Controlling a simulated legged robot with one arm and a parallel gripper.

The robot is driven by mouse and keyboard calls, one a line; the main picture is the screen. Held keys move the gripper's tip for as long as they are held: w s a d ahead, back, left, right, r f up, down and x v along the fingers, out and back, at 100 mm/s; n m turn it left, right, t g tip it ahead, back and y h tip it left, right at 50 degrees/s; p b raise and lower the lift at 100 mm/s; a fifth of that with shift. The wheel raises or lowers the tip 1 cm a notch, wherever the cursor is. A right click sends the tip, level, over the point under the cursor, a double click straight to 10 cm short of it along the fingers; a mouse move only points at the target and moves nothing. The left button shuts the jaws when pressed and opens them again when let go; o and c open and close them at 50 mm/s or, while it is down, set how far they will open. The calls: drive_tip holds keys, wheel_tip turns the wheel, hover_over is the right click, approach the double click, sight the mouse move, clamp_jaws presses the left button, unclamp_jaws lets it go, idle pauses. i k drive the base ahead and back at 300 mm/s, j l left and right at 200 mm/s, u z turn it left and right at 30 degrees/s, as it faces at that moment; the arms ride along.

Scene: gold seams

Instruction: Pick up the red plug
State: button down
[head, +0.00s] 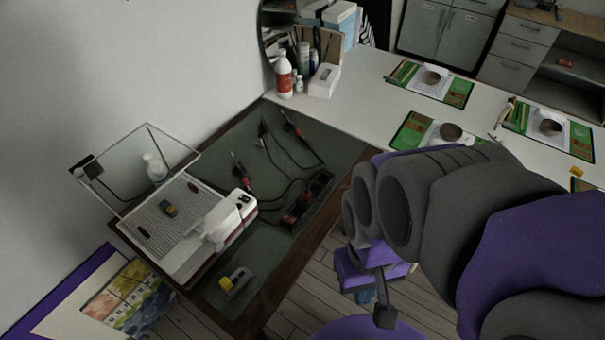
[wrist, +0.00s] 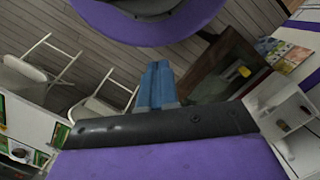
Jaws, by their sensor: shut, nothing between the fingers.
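No single item is clearly the red plug. In the head view, dark cords with red-and-black ends lie on the dark green mat (head: 258,262). One red-tipped end (head: 288,118) is at the back, another (head: 240,170) is near the middle, and a black-and-red unit (head: 305,205) is at the right. My gripper (wrist: 158,66) shows blue fingers shut together and empty in the wrist view. In the head view it (head: 366,296) is mostly hidden below my arm, off the mat's right edge, apart from the cords.
A white machine (head: 190,240) with a clear raised lid (head: 140,165) stands on the mat's left. A yellow-and-grey item (head: 237,281) lies in front. A red-labelled bottle (head: 283,75) is at the back. A white counter (head: 370,105) extends right. Wooden floor (head: 300,300) lies below.

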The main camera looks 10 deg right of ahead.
sight(306, 198)
drive_tip(key=i+l+u, duration=0.1)
drive_tip(key=l+u, duration=0.35)
drive_tip(key=l, duration=0.25)
drive_tip(key=l+u, duration=0.45)
drive_tip(key=l, duration=0.25)
